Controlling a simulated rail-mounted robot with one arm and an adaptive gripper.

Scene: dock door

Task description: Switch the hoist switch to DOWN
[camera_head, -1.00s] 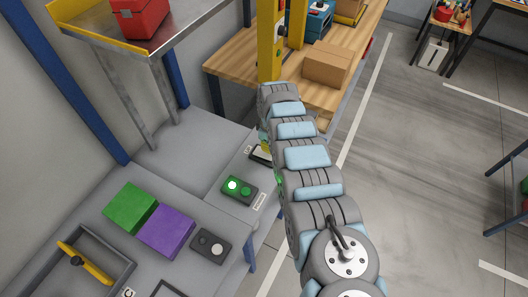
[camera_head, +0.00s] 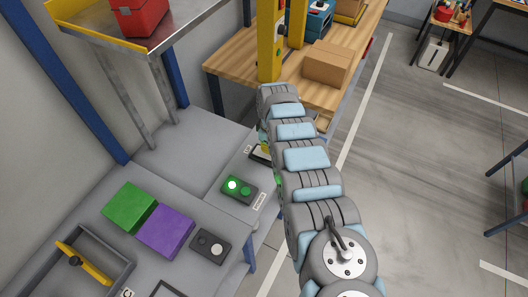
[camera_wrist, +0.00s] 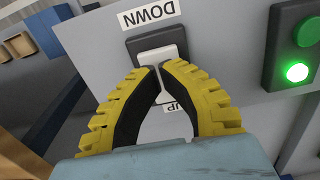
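The hoist switch shows in the wrist view as a white rocker (camera_wrist: 161,54) in a dark frame (camera_wrist: 137,46) on a grey panel. A DOWN label (camera_wrist: 150,13) is above it and an UP label (camera_wrist: 172,107) below it, both upside down in this view. My gripper (camera_wrist: 155,68) has yellow fingers with black pads, their tips together in front of the rocker. The tips hide part of the rocker; I cannot tell if they touch it. In the head view my arm mostly hides the switch.
A box with green buttons (camera_head: 240,189), one lit, sits beside the switch and also shows in the wrist view (camera_wrist: 293,48). A green block (camera_head: 130,207), a purple block (camera_head: 166,231) and a dark button box (camera_head: 210,246) are on the grey bench. A wooden table (camera_head: 238,68) stands beyond.

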